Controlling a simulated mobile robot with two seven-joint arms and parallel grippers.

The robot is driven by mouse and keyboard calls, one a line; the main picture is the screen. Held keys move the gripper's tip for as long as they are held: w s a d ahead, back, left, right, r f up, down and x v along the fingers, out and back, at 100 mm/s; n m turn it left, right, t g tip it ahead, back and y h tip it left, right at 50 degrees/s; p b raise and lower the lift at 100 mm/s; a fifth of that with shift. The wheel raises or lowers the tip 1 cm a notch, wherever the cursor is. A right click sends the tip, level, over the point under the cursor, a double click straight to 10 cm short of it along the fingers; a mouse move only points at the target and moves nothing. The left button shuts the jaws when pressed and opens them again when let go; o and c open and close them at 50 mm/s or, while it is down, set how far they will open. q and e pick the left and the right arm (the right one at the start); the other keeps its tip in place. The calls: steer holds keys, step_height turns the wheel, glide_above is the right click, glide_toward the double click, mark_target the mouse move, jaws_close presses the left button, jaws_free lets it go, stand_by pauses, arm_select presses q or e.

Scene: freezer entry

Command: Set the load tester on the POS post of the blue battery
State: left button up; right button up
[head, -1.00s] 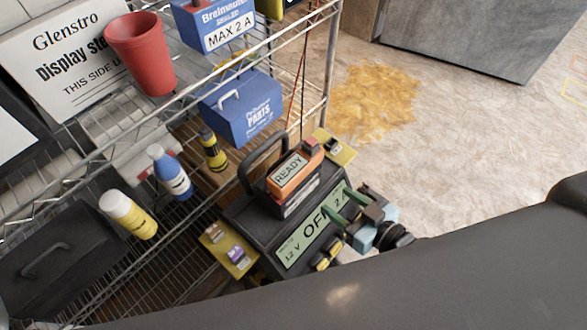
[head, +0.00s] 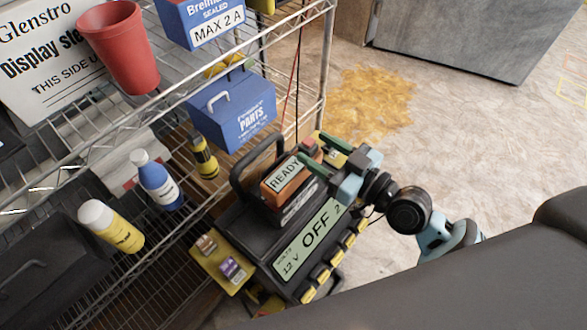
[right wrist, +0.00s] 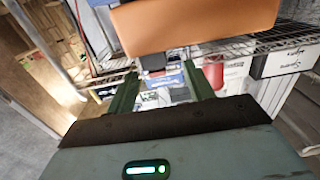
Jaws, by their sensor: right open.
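The load tester, an orange block with a READY display (head: 284,174), sits on top of a black unit (head: 240,225) whose panel reads OFF and 12 V. My right gripper (head: 310,145) is open, its green fingers near the tester's far right end; contact cannot be told. In the right wrist view, a large orange body (right wrist: 195,25) lies just beyond and above the open fingers (right wrist: 163,75), with nothing clearly between them. A blue box labelled SEALED and MAX 2 A (head: 203,20), likely the blue battery, is on the upper shelf, cut by the top edge. Its POS post is not visible. My left gripper is not in view.
A red cup (head: 125,45) stands on the wire rack's upper shelf. A blue PARTS box (head: 235,110), a black-yellow bottle (head: 204,155), a blue bottle (head: 157,180) and a yellow bottle (head: 112,228) are lower. Thin cables rise near the rack post. Stained floor lies right.

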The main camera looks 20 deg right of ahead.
steer(key=shift+f+x, duration=0.2)
steer(key=shift+x, duration=1.1)
steer(key=shift+f+x, duration=0.2)
steer(key=shift+x, duration=1.1)
steer(key=shift+w+d, duration=0.1)
steer(key=shift+d, duration=0.05)
steer(key=shift+c, duration=0.3)
jaws_close()
steer(key=shift+r, duration=0.1)
